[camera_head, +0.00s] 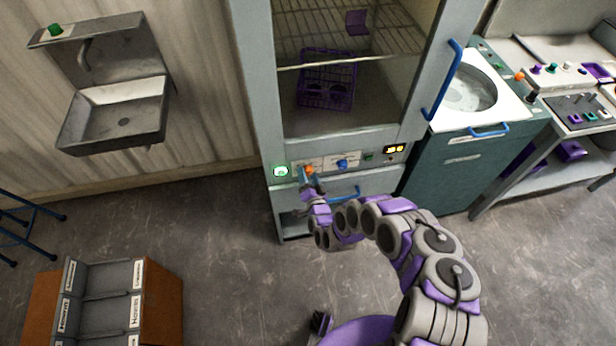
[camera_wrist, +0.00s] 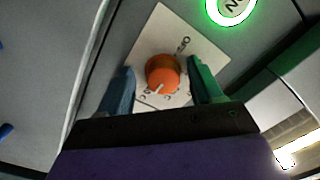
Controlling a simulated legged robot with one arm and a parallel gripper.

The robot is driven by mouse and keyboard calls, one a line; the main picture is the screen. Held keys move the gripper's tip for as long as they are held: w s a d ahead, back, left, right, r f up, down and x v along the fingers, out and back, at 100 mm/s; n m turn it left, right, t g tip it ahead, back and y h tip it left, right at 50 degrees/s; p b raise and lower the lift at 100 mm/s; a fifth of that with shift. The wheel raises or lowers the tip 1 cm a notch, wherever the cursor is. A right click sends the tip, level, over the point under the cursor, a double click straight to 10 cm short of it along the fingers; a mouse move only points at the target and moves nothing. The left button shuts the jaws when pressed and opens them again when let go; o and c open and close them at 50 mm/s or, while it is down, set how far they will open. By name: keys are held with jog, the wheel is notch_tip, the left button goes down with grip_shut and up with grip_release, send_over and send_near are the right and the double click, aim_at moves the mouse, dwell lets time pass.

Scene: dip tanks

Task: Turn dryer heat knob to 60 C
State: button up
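The dryer cabinet (camera_head: 258,95) stands with its front panel low down. On that panel is an orange knob (camera_head: 309,169) on a pale label plate. In the wrist view the orange knob (camera_wrist: 163,75) shows a light pointer mark toward the picture's lower left; its scale is too small to read. My gripper (camera_wrist: 161,68) is open, one finger on each side of the knob, with gaps visible. In the head view my gripper (camera_head: 308,183) is right at the panel, just below the knob. A blue knob (camera_head: 342,164) sits to its right. I cannot read which knob is for heat.
A lit green button (camera_head: 281,171) is left of the orange knob. A small lit display (camera_head: 395,149) is at the panel's right. A blue handle (camera_head: 345,194) sits below the panel. A teal tank unit (camera_head: 455,165) stands close on the right.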

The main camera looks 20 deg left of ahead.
jog(key=b+v, duration=0.1)
jog(key=v, duration=1.6)
jog(key=shift+s+d, duration=0.1)
jog(key=shift+s, duration=0.05)
dwell(0.6)
